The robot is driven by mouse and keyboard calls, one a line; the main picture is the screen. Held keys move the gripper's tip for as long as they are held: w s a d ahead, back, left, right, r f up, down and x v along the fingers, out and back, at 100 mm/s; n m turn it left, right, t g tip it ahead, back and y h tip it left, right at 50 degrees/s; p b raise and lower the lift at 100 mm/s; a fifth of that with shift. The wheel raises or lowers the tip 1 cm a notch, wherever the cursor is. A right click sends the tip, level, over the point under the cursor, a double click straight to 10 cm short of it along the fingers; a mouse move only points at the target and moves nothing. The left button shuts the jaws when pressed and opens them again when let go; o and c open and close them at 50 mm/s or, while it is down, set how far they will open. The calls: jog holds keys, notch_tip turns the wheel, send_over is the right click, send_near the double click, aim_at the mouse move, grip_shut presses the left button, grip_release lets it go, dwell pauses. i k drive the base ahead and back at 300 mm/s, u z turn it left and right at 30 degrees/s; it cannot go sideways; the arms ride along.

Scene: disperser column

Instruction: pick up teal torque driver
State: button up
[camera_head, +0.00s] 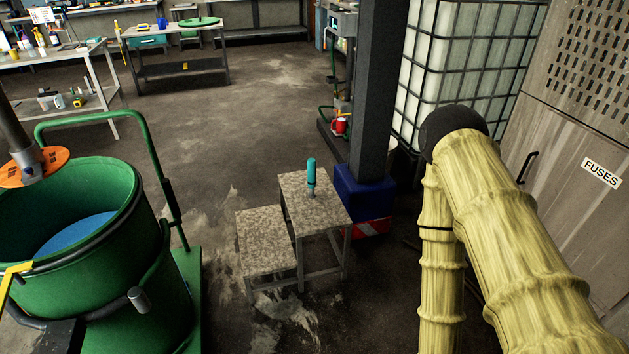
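The teal torque driver (311,173) stands upright on the upper step of a small two-step stool (322,214), near the middle of the head view. Its teal handle is at the top and its grey tip end points down to the step. Nothing touches it apart from the step. My gripper is not in view; only my yellow-sleeved arm shows at the right, and it is apart from the driver.
The stool's lower step (265,243) is bare. A dark post with a blue base (362,194) stands close behind the stool. A green drum (85,270) on a green cart is at the left. A caged white tank (455,70) and a fuse cabinet (560,150) are at the right.

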aim_at(312, 162)
jog(key=u, duration=0.3)
jog(key=i, duration=1.1)
jog(key=u, duration=0.15)
